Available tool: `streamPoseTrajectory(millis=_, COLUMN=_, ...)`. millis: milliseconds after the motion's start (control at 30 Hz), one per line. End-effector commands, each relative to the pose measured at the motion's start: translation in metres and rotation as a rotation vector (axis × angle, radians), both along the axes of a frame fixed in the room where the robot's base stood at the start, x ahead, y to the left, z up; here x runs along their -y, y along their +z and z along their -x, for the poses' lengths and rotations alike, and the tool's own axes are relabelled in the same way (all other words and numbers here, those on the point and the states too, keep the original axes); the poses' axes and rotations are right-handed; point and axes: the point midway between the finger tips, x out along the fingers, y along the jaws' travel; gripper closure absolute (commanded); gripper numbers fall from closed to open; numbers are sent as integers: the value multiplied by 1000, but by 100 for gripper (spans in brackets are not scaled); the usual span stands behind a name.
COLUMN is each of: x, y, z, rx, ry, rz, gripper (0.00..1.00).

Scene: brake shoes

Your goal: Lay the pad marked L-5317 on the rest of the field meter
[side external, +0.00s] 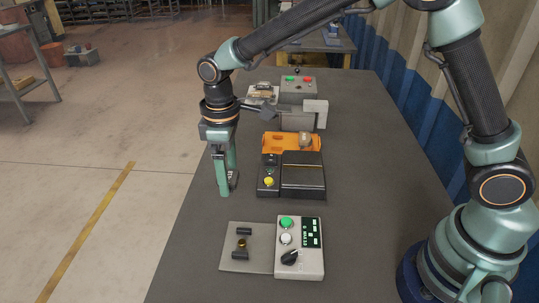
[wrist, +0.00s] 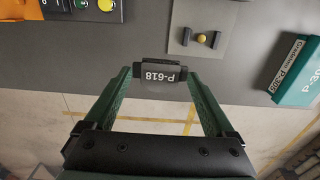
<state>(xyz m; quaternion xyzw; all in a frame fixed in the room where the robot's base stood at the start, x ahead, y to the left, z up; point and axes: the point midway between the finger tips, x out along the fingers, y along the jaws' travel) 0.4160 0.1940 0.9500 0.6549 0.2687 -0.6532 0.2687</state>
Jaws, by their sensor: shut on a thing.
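In the side view my gripper (side external: 226,190) points down near the table's left edge, apart from the instruments; the pad is hard to make out there. A grey rest plate (side external: 232,262) with two dark posts and a yellow knob between them adjoins a light instrument (side external: 311,267) with a display. The plate (wrist: 185,42) also shows ahead in the wrist view. I see no name marking the field meter and no L-5317 label.
A black instrument (side external: 305,182) with a yellow button stands mid-table, an orange tray (side external: 275,139) behind it. Farther back are grey blocks (side external: 316,107) and a box with green and red buttons (side external: 298,86). A teal lettered box (wrist: 296,72) lies at right in the wrist view.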

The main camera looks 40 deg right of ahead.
Motion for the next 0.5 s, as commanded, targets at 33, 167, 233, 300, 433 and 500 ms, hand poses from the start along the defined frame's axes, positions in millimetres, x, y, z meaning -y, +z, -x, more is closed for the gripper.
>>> streamPoseTrajectory(millis=33, x=-9, y=-4, z=17, rx=-1, ry=8, rz=1, gripper=74)
streamPoseTrajectory(millis=167, x=-22, y=-16, z=48, rx=0, ry=8, rz=0, gripper=74)
streamPoseTrajectory(millis=233, x=-25, y=-20, z=61, rx=-1, ry=7, rz=0, gripper=74)
streamPoseTrajectory(millis=300, x=-28, y=-23, z=70, rx=0, ry=6, rz=0, gripper=74)
streamPoseTrajectory(millis=433, x=-30, y=-28, z=79, rx=-1, ry=6, rz=0, gripper=74)
streamPoseTrajectory(millis=500, x=-30, y=-31, z=81, rx=-2, ry=5, rz=1, gripper=74)
